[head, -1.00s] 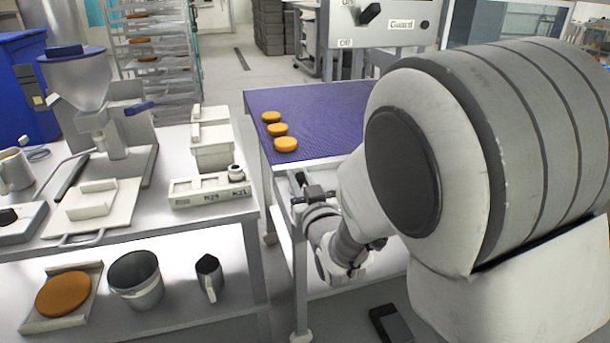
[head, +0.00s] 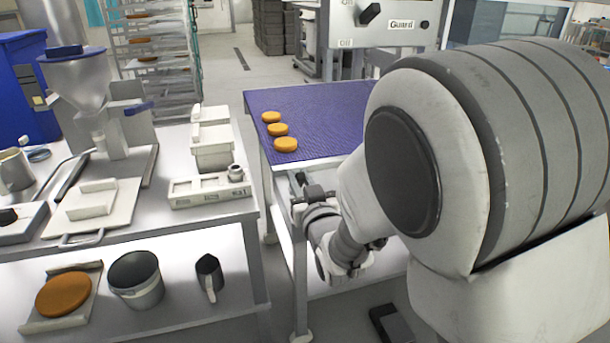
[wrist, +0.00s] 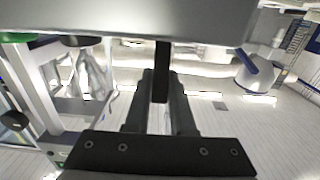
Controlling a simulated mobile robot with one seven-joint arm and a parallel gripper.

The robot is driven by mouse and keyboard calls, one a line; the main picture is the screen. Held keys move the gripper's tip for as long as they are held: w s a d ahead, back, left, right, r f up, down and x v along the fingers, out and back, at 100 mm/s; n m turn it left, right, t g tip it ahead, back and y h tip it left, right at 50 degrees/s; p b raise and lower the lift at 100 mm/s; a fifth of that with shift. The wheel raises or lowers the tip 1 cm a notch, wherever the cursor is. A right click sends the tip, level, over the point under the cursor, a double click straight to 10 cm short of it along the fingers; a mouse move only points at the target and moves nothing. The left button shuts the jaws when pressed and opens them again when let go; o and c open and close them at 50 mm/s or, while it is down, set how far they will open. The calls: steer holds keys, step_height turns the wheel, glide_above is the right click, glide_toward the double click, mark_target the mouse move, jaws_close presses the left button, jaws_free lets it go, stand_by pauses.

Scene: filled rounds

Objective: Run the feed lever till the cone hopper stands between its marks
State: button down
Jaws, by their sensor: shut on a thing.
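The cone hopper (head: 78,78) is a grey metal funnel on a stand at the left bench, with a dark blue piece on its rim. A blue handle (head: 138,108) sticks out to the right of its stand. I see no clear marks around it. My gripper (head: 306,187) is low by the near edge of the purple-topped table, far right of the hopper. In the wrist view its dark fingers (wrist: 161,88) are closed around a thin black bar (wrist: 161,60). I cannot tell whether this bar is the feed lever; its ends are hidden.
Three orange rounds (head: 278,129) lie in a row on the purple table top (head: 325,105). A white scale-like unit (head: 210,190) and a pale plate (head: 92,210) stand on the left bench. A bucket (head: 136,280) and jug (head: 209,277) are on its lower shelf. A control box (head: 385,22) stands behind.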

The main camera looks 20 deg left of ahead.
steer(key=shift+r, duration=0.15)
